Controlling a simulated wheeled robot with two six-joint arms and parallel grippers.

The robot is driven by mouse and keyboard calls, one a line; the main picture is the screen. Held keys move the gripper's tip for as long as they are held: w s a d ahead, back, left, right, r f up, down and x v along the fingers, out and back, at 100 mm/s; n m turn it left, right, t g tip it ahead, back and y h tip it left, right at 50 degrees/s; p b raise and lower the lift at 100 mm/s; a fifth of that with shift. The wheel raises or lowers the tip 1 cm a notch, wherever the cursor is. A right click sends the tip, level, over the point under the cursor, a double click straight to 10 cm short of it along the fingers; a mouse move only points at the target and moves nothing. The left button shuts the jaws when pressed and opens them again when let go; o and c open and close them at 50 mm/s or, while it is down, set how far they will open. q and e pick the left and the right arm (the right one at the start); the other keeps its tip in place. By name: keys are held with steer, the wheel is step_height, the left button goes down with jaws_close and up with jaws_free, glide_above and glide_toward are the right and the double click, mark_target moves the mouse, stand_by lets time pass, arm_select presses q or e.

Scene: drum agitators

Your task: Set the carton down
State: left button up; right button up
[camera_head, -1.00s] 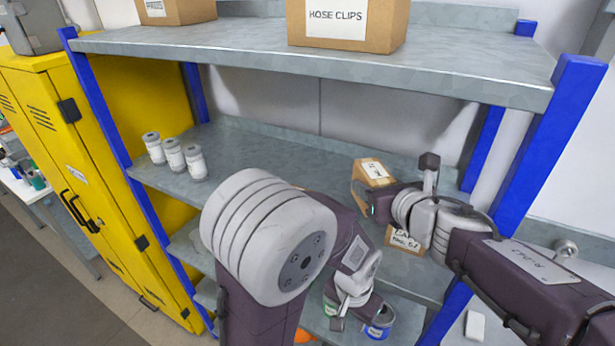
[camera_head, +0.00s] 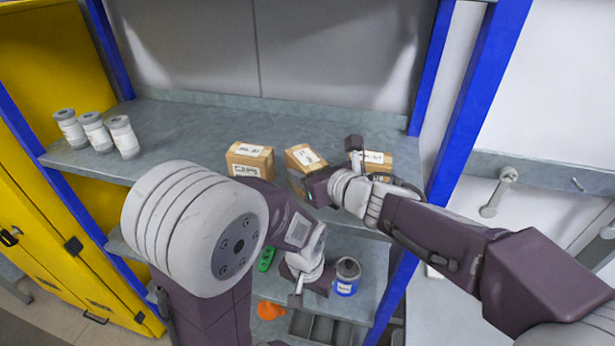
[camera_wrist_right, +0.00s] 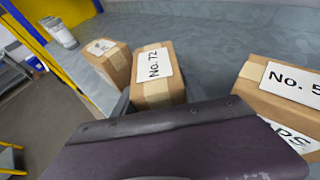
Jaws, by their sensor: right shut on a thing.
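A brown carton (camera_head: 303,157) with a white label is at the middle shelf's front edge, between two others. In the right wrist view it is the carton marked No. 72 (camera_wrist_right: 154,64), just beyond my gripper. My right gripper (camera_head: 312,190) is shut on it; the fingers are mostly hidden. The carton looks slightly turned; I cannot tell whether its base touches the shelf (camera_head: 200,125). My left gripper (camera_head: 300,288) is lower, by the lower shelf; its jaws are too unclear to read.
A CAPS carton (camera_head: 250,158) stands left, another carton (camera_head: 378,160) right, partly behind my right wrist. Three white cans (camera_head: 95,132) stand far left. A blue tin (camera_head: 346,278) and an orange item (camera_head: 269,310) are below. The shelf behind the cartons is clear.

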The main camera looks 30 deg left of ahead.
steer(key=shift+a, duration=0.2)
steer(key=shift+w+d, duration=0.1)
steer(key=o, duration=1.2)
steer(key=shift+w+d+f, duration=0.15)
steer(key=shift+w+d, duration=0.05)
steer(key=shift+d, duration=0.05)
steer(key=o, duration=0.4)
steer(key=shift+w+d, duration=0.15)
steer(key=shift+d, duration=0.15)
steer(key=shift+c, duration=0.2)
steer(key=shift+s+a, duration=0.2)
steer(key=shift+s+a+r, duration=0.1)
steer(key=shift+a+r, duration=0.05)
steer(key=shift+r, duration=0.15)
steer(key=shift+s+d+r, duration=0.1)
steer(key=shift+s+d, duration=0.05)
steer(key=shift+d, duration=0.2)
steer(key=p+v, duration=0.1)
steer(key=v, duration=0.9)
steer(key=shift+d, duration=0.15)
arm_select(q)
steer(key=shift+w+d+r, duration=0.1)
steer(key=shift+r, duration=0.35)
steer(key=shift+w+d+r, duration=0.1)
steer(key=shift+r, duration=0.3)
arm_select(e)
steer(key=shift+s+d+r, duration=0.1)
steer(key=shift+s+d, duration=0.1)
steer(key=shift+d, duration=0.25)
